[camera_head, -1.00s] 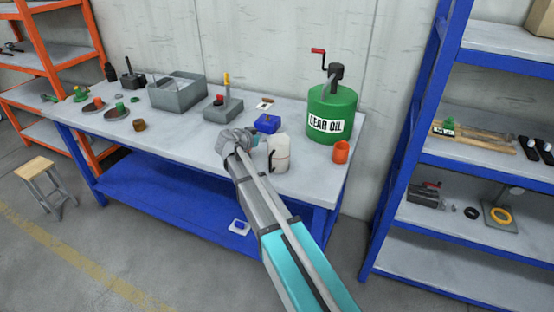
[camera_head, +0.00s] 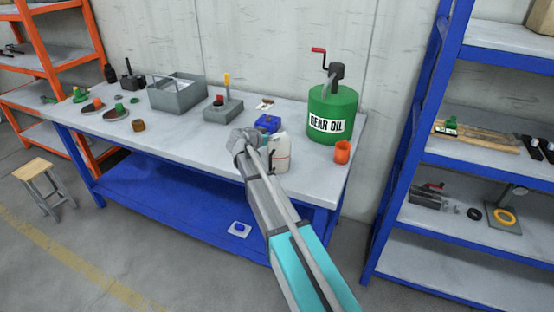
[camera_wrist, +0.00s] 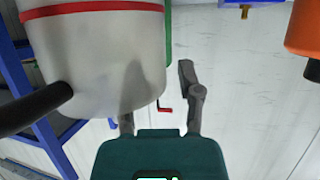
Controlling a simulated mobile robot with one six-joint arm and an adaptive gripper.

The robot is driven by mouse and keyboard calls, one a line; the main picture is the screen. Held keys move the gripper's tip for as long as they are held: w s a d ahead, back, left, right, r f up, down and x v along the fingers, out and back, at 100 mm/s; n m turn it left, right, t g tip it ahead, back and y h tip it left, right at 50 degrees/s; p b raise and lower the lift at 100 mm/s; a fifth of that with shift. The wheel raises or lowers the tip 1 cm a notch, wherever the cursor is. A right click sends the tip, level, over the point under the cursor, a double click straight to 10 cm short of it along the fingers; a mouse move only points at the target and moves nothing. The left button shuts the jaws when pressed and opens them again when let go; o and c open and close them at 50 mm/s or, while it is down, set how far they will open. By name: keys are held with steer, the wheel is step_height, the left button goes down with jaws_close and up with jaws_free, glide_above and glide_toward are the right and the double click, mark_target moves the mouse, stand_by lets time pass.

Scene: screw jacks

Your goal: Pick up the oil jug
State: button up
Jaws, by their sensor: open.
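The oil jug (camera_head: 281,153), a whitish, translucent vessel with a red band, stands upright on the workbench near its front edge. My gripper (camera_head: 243,140) is just left of it in the head view, and my arm covers part of its left side. In the wrist view the jug (camera_wrist: 100,60) fills the upper left, with its dark handle (camera_wrist: 35,108) at the left. My gripper (camera_wrist: 158,100) is open there. The left finger's tip is hidden by the jug, and the right finger is clear of it. I cannot tell whether they touch.
The grey workbench (camera_head: 215,150) holds a blue part (camera_head: 267,123) behind the jug, a green gear oil drum (camera_head: 331,108) and an orange cup (camera_head: 342,152) to the right. Blue shelving (camera_head: 415,140) stands at right.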

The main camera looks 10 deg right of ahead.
stand_by(0.4)
jaws_close()
